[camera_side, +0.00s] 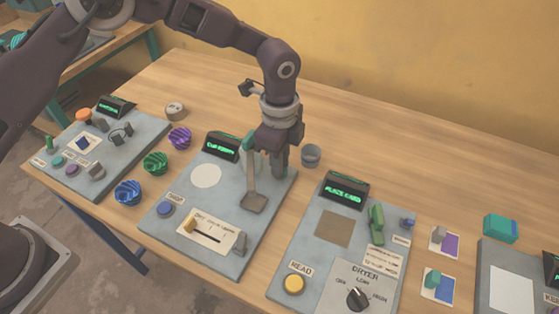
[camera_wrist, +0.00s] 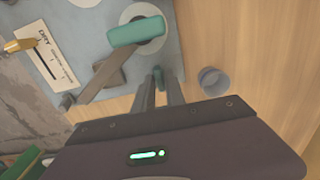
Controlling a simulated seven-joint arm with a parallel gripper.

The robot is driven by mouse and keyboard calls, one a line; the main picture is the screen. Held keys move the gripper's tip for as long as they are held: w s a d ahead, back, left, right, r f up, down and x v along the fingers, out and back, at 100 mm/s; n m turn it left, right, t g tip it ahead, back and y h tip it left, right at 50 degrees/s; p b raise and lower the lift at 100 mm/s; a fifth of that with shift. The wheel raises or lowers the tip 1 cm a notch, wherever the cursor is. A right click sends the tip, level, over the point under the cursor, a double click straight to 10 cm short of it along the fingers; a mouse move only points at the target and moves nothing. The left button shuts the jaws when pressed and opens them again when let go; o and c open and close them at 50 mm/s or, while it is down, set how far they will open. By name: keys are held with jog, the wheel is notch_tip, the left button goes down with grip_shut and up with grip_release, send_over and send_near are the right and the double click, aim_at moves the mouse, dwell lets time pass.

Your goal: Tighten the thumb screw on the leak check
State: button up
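My gripper (camera_side: 280,172) points down at the right back edge of the middle panel (camera_side: 180,238). In the wrist view its two fingers (camera_wrist: 157,72) stand a little apart. A small teal-green piece (camera_wrist: 156,76) shows between the tips; it may be a screw head, and I cannot tell whether the fingers touch it. A grey lever (camera_wrist: 102,78) with a teal grip (camera_wrist: 136,32) lies beside the fingers, over a white disc (camera_wrist: 153,14). In the side view the lever (camera_side: 251,185) is just left of my gripper. No label readable here says leak check.
A grey cup (camera_side: 311,155) stands on the wood just right of my gripper. The panel also has a blue button (camera_side: 166,208) and a slider (camera_side: 190,225). A dryer panel (camera_side: 300,255) lies to the right. Ribbed knobs (camera_side: 155,162) stand to the left.

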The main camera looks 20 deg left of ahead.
jog(key=shift+o, duration=1.1)
notch_tip(320, 180, up, 7)
jog(key=shift+r, duration=0.1)
jog(key=s+a+r+n+t, duration=0.2)
jog(key=s+a+r+n, duration=0.4)
jog(key=r, duration=0.3)
jog(key=s+a+r+n+t, duration=0.1)
jog(key=s+a+r+n, duration=0.2)
jog(key=s+a+r, duration=0.45)
jog(key=s+a+n+t, duration=0.1)
jog(key=s+a+n, duration=0.3)
jog(key=s, duration=0.3)
jog(key=s+a+n+t, duration=0.1)
jog(key=s+a+n, duration=0.3)
jog(key=s, duration=0.3)
jog(key=shift+r+n+t, duration=0.25)
jog(key=shift+n+t, duration=0.05)
jog(key=shift+n, duration=0.3)
